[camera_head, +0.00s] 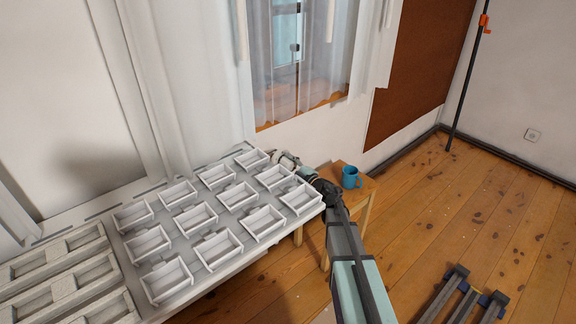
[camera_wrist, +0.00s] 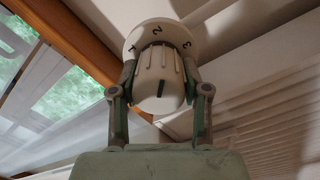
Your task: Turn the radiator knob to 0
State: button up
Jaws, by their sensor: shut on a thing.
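The radiator knob (camera_wrist: 160,82) is a ribbed off-white knob in the middle of the wrist view. A dark mark shows on its end face. The collar behind it (camera_wrist: 185,33) carries the numbers 1, 2 and 3; a 0 is not visible. My gripper (camera_wrist: 158,88) has one finger on each side of the knob and is shut on it. In the head view the knob (camera_head: 286,158) shows small and pale beside the far end of the tray-covered surface, with my gripper (camera_head: 305,172) at it. The numbers cannot be read there.
A white surface with several open trays (camera_head: 185,218) lies left of my arm. A small wooden stool (camera_head: 362,190) with a blue mug (camera_head: 350,177) stands close on the right. A window with sheer curtains (camera_head: 300,60) is behind. Wooden floor (camera_head: 440,220) is open farther right.

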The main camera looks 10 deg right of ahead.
jog(key=n+b, duration=0.1)
jog(key=n, duration=0.3)
jog(key=shift+f, duration=0.15)
jog(key=n+b, duration=0.2)
jog(key=n, duration=0.1)
jog(key=shift+f+n, duration=0.1)
jog(key=shift+n, duration=0.2)
jog(key=n+b, duration=0.4)
jog(key=n, duration=0.2)
jog(key=shift+w+n+y, duration=0.1)
jog(key=shift+n+y, duration=0.2)
jog(key=n+b, duration=0.4)
jog(key=n, duration=0.2)
jog(key=shift+d+f, duration=0.1)
jog(key=n+b, duration=0.3)
jog(key=n, duration=0.1)
jog(key=shift+w+n+g, duration=0.1)
jog(key=shift+n+g, duration=0.2)
jog(key=shift+n, duration=0.1)
jog(key=shift+r+n+b, duration=0.2)
jog(key=shift+n+b, duration=0.65)
jog(key=shift+n, duration=0.25)
jog(key=shift+d, duration=0.1)
jog(key=o, duration=1.2)
jog(key=shift+c, duration=0.2)
